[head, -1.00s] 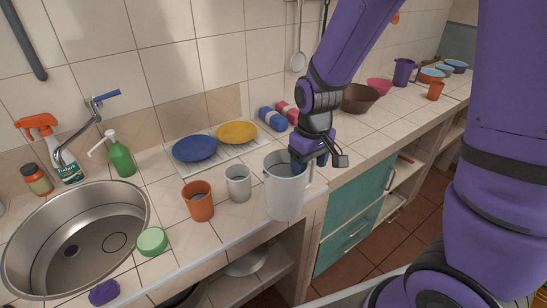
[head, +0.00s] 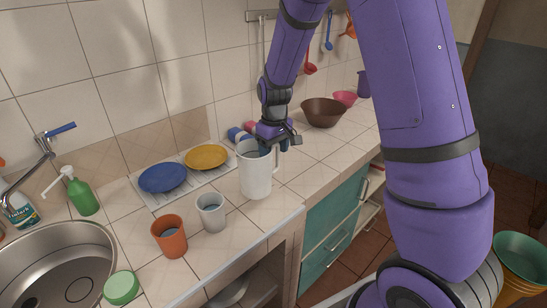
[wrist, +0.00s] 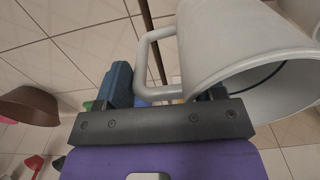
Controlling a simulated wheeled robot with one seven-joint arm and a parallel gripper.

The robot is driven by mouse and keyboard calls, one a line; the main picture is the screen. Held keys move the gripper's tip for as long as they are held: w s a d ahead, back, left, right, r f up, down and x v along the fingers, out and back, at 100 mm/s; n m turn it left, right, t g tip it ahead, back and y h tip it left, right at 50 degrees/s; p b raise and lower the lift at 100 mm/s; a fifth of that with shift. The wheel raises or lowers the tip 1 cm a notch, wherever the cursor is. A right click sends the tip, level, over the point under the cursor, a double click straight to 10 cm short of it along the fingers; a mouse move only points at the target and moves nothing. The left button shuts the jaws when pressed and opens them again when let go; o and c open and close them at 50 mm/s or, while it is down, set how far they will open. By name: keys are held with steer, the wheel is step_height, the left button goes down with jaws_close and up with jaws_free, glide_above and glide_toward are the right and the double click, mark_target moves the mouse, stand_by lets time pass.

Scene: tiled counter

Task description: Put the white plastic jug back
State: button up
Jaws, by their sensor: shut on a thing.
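The white plastic jug (head: 256,174) is upright at the counter's front part, right of the grey-white cup; I cannot tell whether its base touches the tiles. My gripper (head: 279,142) is at the jug's upper right side, shut on it. In the wrist view the jug (wrist: 235,50) fills the upper right, with its handle (wrist: 150,62) close to the jaws (wrist: 165,95). The exact contact of the fingertips is partly hidden.
A grey-white cup (head: 211,213) and an orange cup (head: 170,238) stand left of the jug. A blue plate (head: 163,178) and a yellow plate (head: 206,157) lie on a rack behind. A brown bowl (head: 323,113) is farther right, with clear tiles before it.

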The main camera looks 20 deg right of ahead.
steer(key=shift+w+d+f, duration=0.1)
steer(key=shift+w+d, duration=0.15)
steer(key=shift+w, duration=0.35)
steer(key=shift+f, duration=1.85)
steer(key=o, duration=1.3)
steer(key=shift+c, duration=0.2)
